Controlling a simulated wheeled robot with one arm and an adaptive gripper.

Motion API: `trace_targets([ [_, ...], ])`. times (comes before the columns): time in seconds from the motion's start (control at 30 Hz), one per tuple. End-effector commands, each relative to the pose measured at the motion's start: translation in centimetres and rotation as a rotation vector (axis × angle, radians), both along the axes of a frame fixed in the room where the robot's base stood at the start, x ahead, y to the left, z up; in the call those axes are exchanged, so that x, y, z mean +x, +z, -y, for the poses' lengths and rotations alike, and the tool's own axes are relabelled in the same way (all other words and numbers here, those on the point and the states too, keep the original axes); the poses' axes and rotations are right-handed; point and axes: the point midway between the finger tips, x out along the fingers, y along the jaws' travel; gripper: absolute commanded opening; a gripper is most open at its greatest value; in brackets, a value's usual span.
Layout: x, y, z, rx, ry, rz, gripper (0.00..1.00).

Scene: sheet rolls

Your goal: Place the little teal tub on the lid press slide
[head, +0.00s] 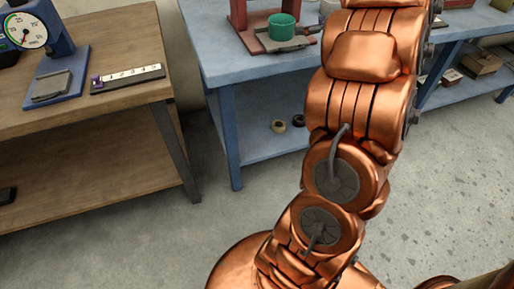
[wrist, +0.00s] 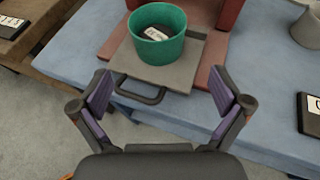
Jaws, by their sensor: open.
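The teal tub (wrist: 157,50) stands upright on the grey slide plate (wrist: 181,76) of the lid press in the wrist view. The tub also shows in the head view (head: 283,27) on the slide. The press (wrist: 228,14) has a red base and upright. My gripper (wrist: 163,98) is open and empty, its purple-padded fingers spread in front of the slide's dark handle (wrist: 140,95). The tub is beyond the fingertips, apart from them.
The press stands on a blue table (head: 215,61) with a lower shelf holding two small rings. A wooden table (head: 90,122) at left carries a dial gauge (head: 26,31) and a marked strip (head: 128,78). In the wrist view a grey cone-shaped object (wrist: 307,27) stands right of the press.

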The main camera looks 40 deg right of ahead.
Motion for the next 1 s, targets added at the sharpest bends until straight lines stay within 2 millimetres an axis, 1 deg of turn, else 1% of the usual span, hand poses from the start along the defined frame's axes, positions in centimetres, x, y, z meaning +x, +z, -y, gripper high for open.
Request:
trace_targets([
  [0.07, 1.0, 0.8, 0.0, 0.017, -0.044, 0.009, 1.00],
  [0.17, 2.9, 2.5, 0.2, 0.075, -0.156, 0.040, 1.00],
  [0.2, 3.8, 3.3, 0.2, 0.110, -0.214, 0.058, 1.00],
  [0.3, 5.4, 5.4, 0.2, 0.225, -0.375, 0.114, 1.00],
  [0.4, 6.2, 6.7, -0.1, 0.361, -0.535, 0.167, 1.00],
  [0.53, 6.4, 7.7, -1.2, 0.560, -0.733, 0.239, 1.00],
  [0.67, 5.4, 7.1, -3.1, 0.782, -0.932, 0.294, 1.00],
  [0.77, 4.3, 5.9, -5.2, 0.959, -1.082, 0.323, 1.00],
  [0.87, 2.6, 3.8, -7.9, 1.135, -1.240, 0.335, 1.00],
  [0.97, 0.5, 1.4, -11.2, 1.302, -1.404, 0.331, 1.00],
  [1.0, -0.4, 0.2, -12.8, 1.366, -1.475, 0.323, 1.00],
])
